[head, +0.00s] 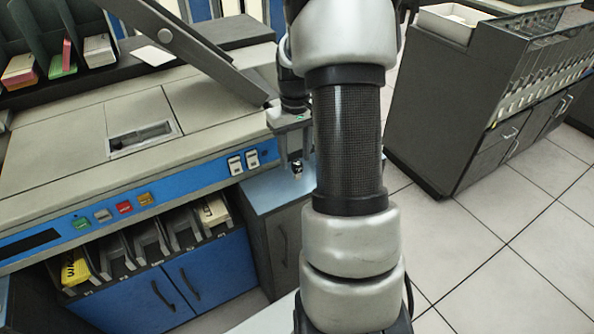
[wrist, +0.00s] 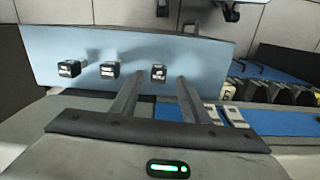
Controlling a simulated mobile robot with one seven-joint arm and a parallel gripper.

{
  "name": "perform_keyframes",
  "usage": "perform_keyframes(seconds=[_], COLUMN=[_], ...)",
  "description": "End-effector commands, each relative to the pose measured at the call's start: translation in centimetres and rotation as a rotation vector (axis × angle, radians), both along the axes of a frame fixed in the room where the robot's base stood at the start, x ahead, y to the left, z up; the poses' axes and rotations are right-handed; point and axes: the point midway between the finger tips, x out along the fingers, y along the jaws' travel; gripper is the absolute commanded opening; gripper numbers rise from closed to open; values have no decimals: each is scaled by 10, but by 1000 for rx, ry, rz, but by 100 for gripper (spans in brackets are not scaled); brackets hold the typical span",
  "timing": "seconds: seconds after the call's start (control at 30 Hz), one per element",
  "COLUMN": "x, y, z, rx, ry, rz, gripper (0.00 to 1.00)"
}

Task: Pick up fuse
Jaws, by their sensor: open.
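Three small dark blocks with pale labels, which look like fuses, stand in a row on a light blue surface in the wrist view: a left one (wrist: 69,69), a middle one (wrist: 110,70) and a right one (wrist: 158,73). My gripper (wrist: 160,79) is open, and the right fuse shows between its fingertips. I cannot tell whether the fingers touch it. In the head view my gripper (head: 293,150) points down over the light blue top (head: 262,193). One fuse (head: 297,168) shows just below it; my arm hides part of the surface.
A grey and blue card machine (head: 60,140) with coloured buttons and white switches (head: 243,161) stands close left of my gripper. A slanted grey bar (head: 185,45) rises above it. A dark cabinet (head: 440,110) stands at right, with clear tiled floor before it.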

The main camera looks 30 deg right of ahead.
Motion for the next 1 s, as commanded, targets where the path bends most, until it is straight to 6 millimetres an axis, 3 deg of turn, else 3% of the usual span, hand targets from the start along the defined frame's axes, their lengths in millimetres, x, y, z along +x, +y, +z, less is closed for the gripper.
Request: perform_keyframes(seconds=[0.03, 0.2, 0.43, 0.7, 1.0], x=[-3, -4, -4, -4, -3], y=[-2, -3, -3, -3, -3], z=[-12, -33, -34, -34, -28], rx=[1, 1, 0, 0, -1], ry=[2, 1, -2, -2, -3], rz=[-2, -1, -1, -1, -1], gripper=[42, 42, 42, 0, 0])
